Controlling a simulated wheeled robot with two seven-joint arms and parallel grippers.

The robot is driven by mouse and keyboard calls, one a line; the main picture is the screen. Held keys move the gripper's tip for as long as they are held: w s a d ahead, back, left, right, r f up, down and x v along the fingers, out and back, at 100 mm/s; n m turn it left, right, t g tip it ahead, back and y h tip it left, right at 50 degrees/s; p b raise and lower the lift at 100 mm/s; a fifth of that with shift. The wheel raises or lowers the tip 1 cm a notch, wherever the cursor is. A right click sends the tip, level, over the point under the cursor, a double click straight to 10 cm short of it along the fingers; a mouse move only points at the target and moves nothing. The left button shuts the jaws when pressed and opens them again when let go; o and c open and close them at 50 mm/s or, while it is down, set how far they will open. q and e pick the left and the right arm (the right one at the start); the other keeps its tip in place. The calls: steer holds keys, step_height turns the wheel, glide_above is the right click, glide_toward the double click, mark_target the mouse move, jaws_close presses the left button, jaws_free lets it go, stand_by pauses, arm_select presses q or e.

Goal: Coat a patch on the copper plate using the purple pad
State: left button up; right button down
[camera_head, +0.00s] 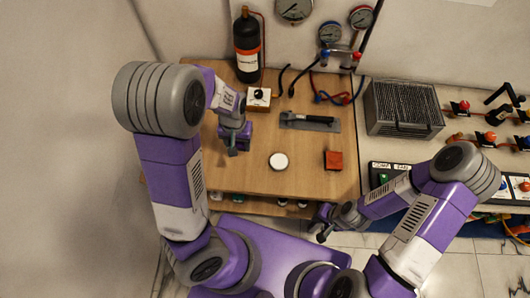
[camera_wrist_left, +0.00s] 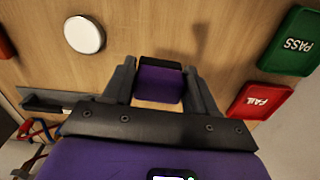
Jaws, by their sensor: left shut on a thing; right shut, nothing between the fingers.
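The purple pad (camera_wrist_left: 160,84), a small block with a black edge, is held between the fingers of my left gripper (camera_wrist_left: 160,88). In the head view my left gripper (camera_head: 233,150) hangs over the left part of the wooden table, left of a white disc; the pad cannot be told apart from it there. I cannot make out the copper plate for certain. A red-orange square block (camera_head: 333,160) lies right of the disc, and I cannot tell if it is the plate. My right gripper (camera_head: 321,233) is shut and empty, in front of the table's edge.
The white disc (camera_head: 278,162) lies mid-table, with a grey flat tool with a black handle (camera_head: 311,122) behind it. A black bottle (camera_head: 248,47) and a knob box (camera_head: 258,99) stand behind. Green PASS (camera_wrist_left: 291,40) and red FAIL (camera_wrist_left: 260,101) plates lie near my left gripper.

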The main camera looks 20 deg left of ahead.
arm_select(q)
steer(key=shift+d, duration=0.1)
stand_by(0.4)
glide_above(279, 163)
steer(key=a, duration=0.1)
steer(key=f, duration=0.1)
steer(key=d, duration=0.1)
step_height(279, 163, down, 6)
steer(key=b, duration=0.5)
steer(key=shift+f, duration=0.15)
steer(key=shift+s+f+b, duration=0.1)
steer(key=shift+f+b, duration=0.25)
steer(key=shift+f, duration=0.2)
stand_by(1.5)
step_height(279, 163, up, 7)
steer(key=p, duration=0.5)
steer(key=shift+p, duration=0.4)
